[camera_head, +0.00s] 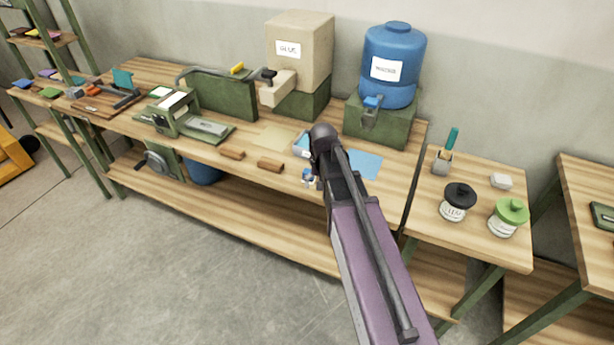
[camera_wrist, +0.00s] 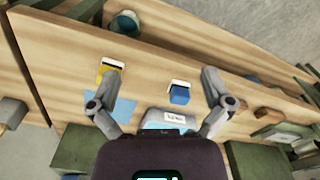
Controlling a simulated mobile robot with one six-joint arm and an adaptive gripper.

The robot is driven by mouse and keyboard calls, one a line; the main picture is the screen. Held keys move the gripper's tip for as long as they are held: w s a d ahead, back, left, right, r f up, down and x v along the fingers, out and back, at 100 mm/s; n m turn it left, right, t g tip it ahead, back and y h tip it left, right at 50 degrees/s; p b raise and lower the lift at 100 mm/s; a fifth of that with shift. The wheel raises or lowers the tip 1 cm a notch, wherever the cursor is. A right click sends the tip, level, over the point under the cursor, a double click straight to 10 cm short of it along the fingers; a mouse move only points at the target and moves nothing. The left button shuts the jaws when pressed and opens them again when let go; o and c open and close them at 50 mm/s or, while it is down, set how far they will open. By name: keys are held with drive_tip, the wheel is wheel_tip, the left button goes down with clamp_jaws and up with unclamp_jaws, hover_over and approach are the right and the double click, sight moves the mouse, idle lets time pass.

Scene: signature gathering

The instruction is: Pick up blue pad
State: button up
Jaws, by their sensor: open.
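A small blue pad with a white part (camera_head: 308,178) lies near the front edge of the wooden workbench. In the wrist view the blue pad (camera_wrist: 179,95) shows between my two fingers, nearer the right one. My gripper (camera_wrist: 160,85) is open and empty, with its fingers spread wide. In the head view my gripper (camera_head: 316,168) hangs over the bench beside the pad, and my arm covers part of that area. Whether a finger touches anything is unclear.
A yellow pad with a white part (camera_wrist: 110,69) lies by my left finger. A blue sheet (camera_head: 366,163) and a labelled grey tray (camera_wrist: 166,116) are close by. Brown blocks (camera_head: 270,165) lie left. A blue water barrel (camera_head: 392,60) and a glue box (camera_head: 312,50) stand behind.

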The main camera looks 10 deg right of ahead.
sight(308, 171)
drive_tip(key=w+m, duration=0.4)
drive_tip(key=w, duration=1.4)
drive_tip(key=shift+a+r, duration=0.15)
drive_tip(key=shift+r, duration=0.1)
drive_tip(key=shift+f, duration=0.15)
wheel_tip(308, 171, down, 8)
drive_tip(key=b, duration=0.8)
drive_tip(key=shift+f, duration=0.15)
drive_tip(key=shift+s+f+b, duration=0.2)
drive_tip(key=shift+f+b, duration=2.4)
drive_tip(key=shift+b, duration=0.1)
drive_tip(key=shift+c, duration=0.2)
drive_tip(key=c, duration=1)
